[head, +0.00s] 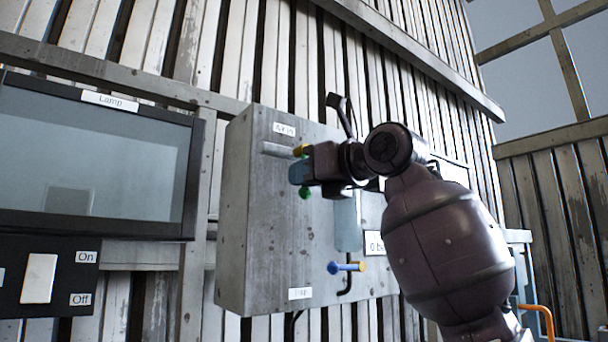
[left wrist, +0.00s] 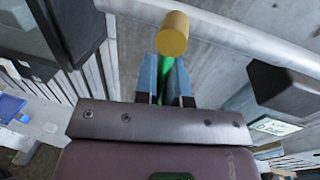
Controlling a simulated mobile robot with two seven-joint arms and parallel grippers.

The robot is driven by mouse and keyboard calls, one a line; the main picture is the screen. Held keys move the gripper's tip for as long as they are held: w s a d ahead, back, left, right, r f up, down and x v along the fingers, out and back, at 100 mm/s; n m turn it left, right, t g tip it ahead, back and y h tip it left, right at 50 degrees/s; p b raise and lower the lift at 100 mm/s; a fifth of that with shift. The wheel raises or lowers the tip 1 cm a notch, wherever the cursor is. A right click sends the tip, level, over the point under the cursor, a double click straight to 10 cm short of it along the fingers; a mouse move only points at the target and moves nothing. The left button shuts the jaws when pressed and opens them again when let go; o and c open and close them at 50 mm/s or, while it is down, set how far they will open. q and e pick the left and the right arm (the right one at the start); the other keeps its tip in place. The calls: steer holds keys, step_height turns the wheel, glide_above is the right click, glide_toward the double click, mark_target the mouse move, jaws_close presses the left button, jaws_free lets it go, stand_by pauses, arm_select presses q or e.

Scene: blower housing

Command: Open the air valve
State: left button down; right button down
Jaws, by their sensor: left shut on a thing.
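A grey metal box (head: 258,230) hangs on the plank wall and carries small valve fittings. Near its top, under a label (head: 284,129) too small to read surely, is a green handle (head: 305,193) with a yellow end (head: 300,150). My left gripper (head: 298,173) is shut on this handle, its blue fingers hiding the handle's middle. In the left wrist view the yellow end (left wrist: 172,35) stands out past the fingertips, and the green part (left wrist: 165,82) lies between the fingers (left wrist: 164,78). My right gripper is not in view.
Lower on the box is a blue handle with a yellow end (head: 346,267). A black-framed lamp panel (head: 100,150) with an On/Off switch (head: 39,278) is at left. A light pipe (left wrist: 235,38) runs close past the fingertips. An orange bar (head: 541,311) is at lower right.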

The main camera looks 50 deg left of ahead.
arm_select(q)
steer(key=shift+w+n, duration=0.35)
steer(key=shift+n, duration=0.65)
steer(key=shift+w+d+r+n+t+h, duration=0.1)
steer(key=shift+w+r+n+h, duration=0.15)
steer(key=shift+n, duration=0.5)
steer(key=shift+w+a+n+t+h, duration=0.15)
steer(key=shift+w+n, duration=0.15)
steer(key=shift+n, duration=0.4)
steer(key=shift+w+d+r+n+t+h, duration=0.1)
steer(key=shift+w+d+r+n+h, duration=0.15)
steer(key=shift+n, duration=0.5)
steer(key=shift+a+f, duration=0.1)
steer(key=c, duration=1.2)
jaws_free()
